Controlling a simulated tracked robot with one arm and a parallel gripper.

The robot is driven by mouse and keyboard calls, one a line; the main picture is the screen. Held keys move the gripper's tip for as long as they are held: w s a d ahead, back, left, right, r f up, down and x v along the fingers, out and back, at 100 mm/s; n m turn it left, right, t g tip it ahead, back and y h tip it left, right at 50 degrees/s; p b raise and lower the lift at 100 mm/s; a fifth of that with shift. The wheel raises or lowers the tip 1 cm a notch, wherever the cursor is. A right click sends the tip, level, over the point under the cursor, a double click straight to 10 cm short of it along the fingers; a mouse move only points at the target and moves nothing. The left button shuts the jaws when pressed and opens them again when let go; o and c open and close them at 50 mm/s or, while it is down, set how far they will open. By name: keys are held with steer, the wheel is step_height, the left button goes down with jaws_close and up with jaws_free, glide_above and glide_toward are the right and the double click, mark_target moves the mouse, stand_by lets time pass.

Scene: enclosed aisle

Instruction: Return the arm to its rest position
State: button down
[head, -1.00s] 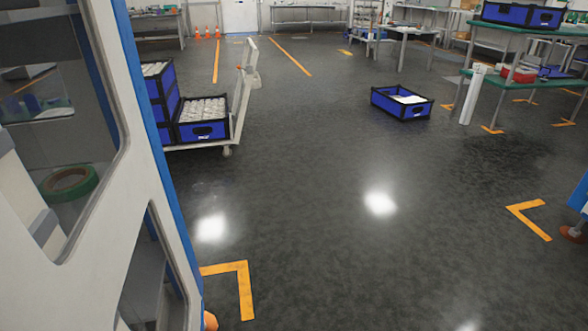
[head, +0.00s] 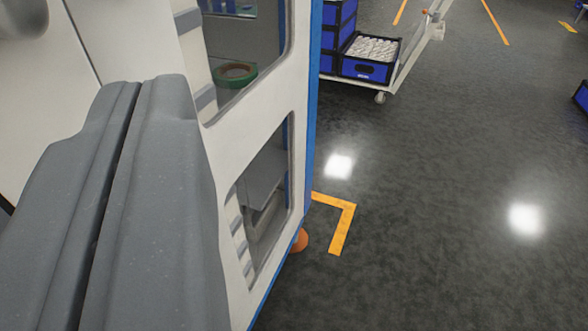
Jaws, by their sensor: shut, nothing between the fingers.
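My gripper (head: 133,92) fills the lower left of the head view, large and close. Its two grey fingers lie side by side with only a thin dark seam between them. It is shut and holds nothing. The rest of the arm is out of view.
A white cabinet with blue edges (head: 312,110) stands close behind and right of my gripper; a green tape roll (head: 234,74) shows in its upper opening. A cart (head: 398,80) carries blue crates (head: 366,68).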

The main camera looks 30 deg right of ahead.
steer(key=shift+s+d, duration=0.4)
steer(key=shift+s, duration=0.2)
steer(key=s+a+r+n, duration=0.2)
steer(key=s+a+r, duration=0.1)
steer(key=a+r, duration=0.95)
steer(key=s+a+r+g, duration=0.1)
steer(key=s+a+r, duration=0.8)
steer(key=s+a, duration=0.25)
steer(key=s+a+r+y, duration=0.1)
steer(key=s+a+y, duration=0.1)
steer(key=s+a, duration=0.45)
steer(key=s+a+r+n+y, duration=0.1)
steer(key=s+a, duration=0.3)
steer(key=s, duration=0.6)
steer(key=s+a+r+y, duration=0.1)
steer(key=s+a+y, duration=0.1)
steer(key=s+a, duration=0.45)
step_height(320, 180, up, 12)
steer(key=s+d+p, duration=0.1)
steer(key=p, duration=1.2)
steer(key=shift+d+r+g, duration=0.15)
steer(key=shift+d+g, duration=0.1)
steer(key=shift+g, duration=0.15)
